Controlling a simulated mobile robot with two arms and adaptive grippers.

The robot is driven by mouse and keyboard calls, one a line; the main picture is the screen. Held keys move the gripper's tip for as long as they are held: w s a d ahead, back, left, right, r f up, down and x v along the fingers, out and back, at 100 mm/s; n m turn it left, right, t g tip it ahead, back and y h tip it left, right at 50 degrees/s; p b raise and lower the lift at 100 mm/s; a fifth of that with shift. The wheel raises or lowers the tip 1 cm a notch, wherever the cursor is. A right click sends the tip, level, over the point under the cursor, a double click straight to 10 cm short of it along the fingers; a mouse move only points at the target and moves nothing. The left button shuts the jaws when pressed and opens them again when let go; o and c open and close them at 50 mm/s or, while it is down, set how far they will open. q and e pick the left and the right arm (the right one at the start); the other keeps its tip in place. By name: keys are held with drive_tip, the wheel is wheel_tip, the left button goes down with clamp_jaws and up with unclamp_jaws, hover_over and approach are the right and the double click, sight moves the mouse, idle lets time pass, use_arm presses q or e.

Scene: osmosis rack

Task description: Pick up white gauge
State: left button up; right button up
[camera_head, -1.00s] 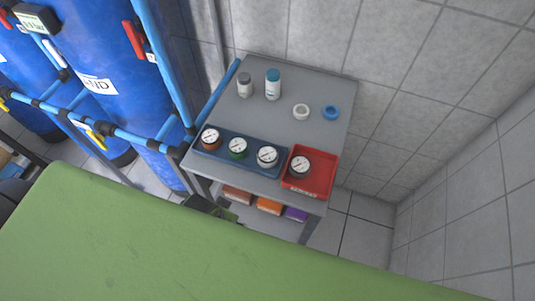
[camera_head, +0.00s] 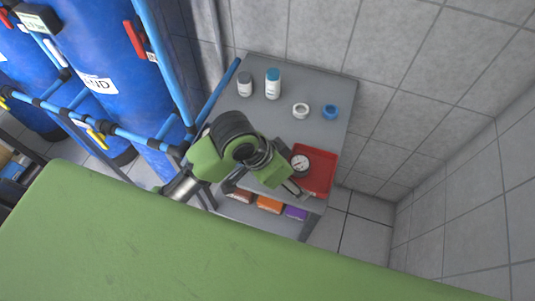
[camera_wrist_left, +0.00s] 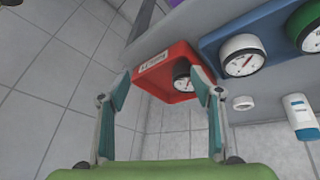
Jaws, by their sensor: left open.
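The white gauge (camera_wrist_left: 242,56) sits in the blue tray (camera_wrist_left: 268,24) in the left wrist view, beside a green-rimmed gauge (camera_wrist_left: 306,32). In the head view my left arm hides the white gauge and most of the blue tray. My left gripper (camera_wrist_left: 164,88) is open and empty, its two fingers spread. In the wrist view the red tray (camera_wrist_left: 160,64), holding a dark-rimmed gauge (camera_wrist_left: 183,82), shows between the fingers, and the white gauge is to the right of them. In the head view the left gripper (camera_head: 292,187) is over the cart's front edge near the red tray.
Blue tanks (camera_head: 105,60) and pipes stand at the left; tiled walls are behind and right.

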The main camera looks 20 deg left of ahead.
use_arm(q)
drive_tip(key=w+a+r+m+g+y, duration=0.35)
drive_tip(key=w+a+r, duration=0.4)
drive_tip(key=r, duration=0.25)
drive_tip(key=shift+t+y, duration=0.35)
drive_tip(key=shift+y, duration=0.1)
wheel_tip(320, 180, down, 8)
drive_tip(key=shift+s+a+f+p, duration=0.1)
drive_tip(key=shift+p, duration=0.45)
drive_tip(key=f, duration=0.1)
drive_tip(key=f+p, duration=0.1)
drive_tip(key=f, duration=0.3)
drive_tip(key=shift+w+a+p, duration=0.2)
drive_tip(key=shift+a+p, duration=0.1)
drive_tip(key=shift+p, duration=0.1)
drive_tip(key=shift+f, duration=0.2)
drive_tip(key=c, duration=1.1)
